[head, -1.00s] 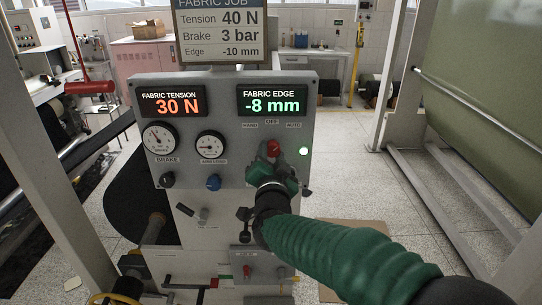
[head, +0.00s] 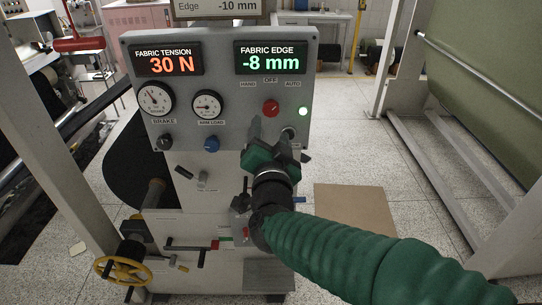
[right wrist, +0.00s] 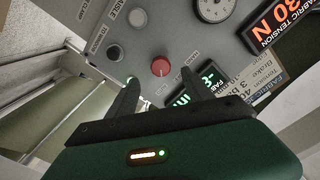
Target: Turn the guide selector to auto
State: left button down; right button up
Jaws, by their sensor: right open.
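The guide selector is a red knob (head: 271,108) on the grey panel, below the green "FABRIC EDGE -8 mm" display (head: 270,58). HAND, OFF and AUTO labels sit around it. I cannot tell for sure which label it points to. My right gripper (head: 279,146) is open and empty, in front of and below the knob in the head view. In the right wrist view the knob (right wrist: 160,67) shows beyond and between the spread fingertips (right wrist: 158,88), not touched by them. My left gripper is not in view.
A green lamp (head: 303,111) glows right of the selector. A blue knob (head: 211,144), a black knob (head: 165,142) and two gauges are on the left of the panel. A yellow handwheel (head: 123,270) is at lower left. Floor to the right is open, with a cardboard sheet (head: 354,209).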

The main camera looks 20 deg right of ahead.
jog(key=v, duration=0.8)
jog(key=shift+s, duration=0.3)
notch_tip(320, 180, down, 18)
jog(key=a+n+g+y, duration=0.2)
jog(key=n+g+y, duration=0.4)
jog(key=n, duration=0.1)
jog(key=s+d+f+n+g, duration=0.1)
jog(key=s+d+f+g, duration=0.3)
jog(key=s+f, duration=0.3)
jog(key=s+d+f+n+g+h, duration=0.1)
jog(key=s+d+f+n+g, duration=0.1)
jog(key=s+f, duration=0.4)
notch_tip(320, 180, down, 3)
jog(key=d+g, duration=0.1)
jog(key=g, duration=0.1)
jog(key=shift+s+d+n+g, duration=0.3)
jog(key=shift+s+d+g, duration=0.05)
jog(key=shift+s+g, duration=0.05)
